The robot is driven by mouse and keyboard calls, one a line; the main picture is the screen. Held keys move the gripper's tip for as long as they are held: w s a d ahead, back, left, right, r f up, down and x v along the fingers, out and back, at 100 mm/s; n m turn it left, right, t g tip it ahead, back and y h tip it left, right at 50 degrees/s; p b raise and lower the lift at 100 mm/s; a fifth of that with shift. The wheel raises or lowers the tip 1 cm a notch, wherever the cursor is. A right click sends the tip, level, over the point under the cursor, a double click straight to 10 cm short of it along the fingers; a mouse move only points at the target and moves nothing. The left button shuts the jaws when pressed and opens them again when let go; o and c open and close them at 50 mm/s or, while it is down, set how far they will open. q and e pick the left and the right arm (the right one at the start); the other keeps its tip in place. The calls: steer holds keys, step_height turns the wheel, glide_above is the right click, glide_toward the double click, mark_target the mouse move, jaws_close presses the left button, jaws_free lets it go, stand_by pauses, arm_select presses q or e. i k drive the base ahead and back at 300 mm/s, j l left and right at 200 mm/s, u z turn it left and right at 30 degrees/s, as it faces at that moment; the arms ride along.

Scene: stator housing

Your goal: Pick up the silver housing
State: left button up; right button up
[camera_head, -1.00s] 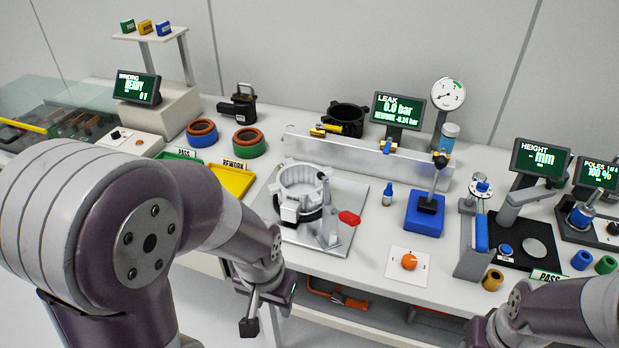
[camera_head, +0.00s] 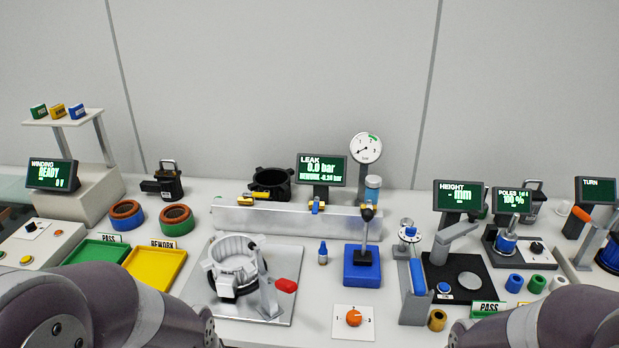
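The silver housing (camera_head: 236,254) is a light grey ribbed ring on a square metal plate (camera_head: 228,312) at the centre left of the bench. A toggle clamp (camera_head: 268,292) with a red handle tip stands at its right front side. A dark band shows around the lower part of the ring. My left arm enters at the lower left and my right arm at the lower right. Both grippers are below the picture edge, so their fingers are hidden.
A green tray (camera_head: 97,250) and a yellow tray (camera_head: 155,262) lie left of the plate. A long metal rail (camera_head: 300,219) runs behind it. A blue block fixture (camera_head: 362,266), a small blue bottle (camera_head: 323,253) and an orange knob (camera_head: 354,318) stand to its right.

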mark_target(234, 264)
steer(key=i+j, duration=0.1)
steer(key=i, duration=0.35)
steer(key=i+j+u, duration=0.1)
steer(key=i, duration=0.4)
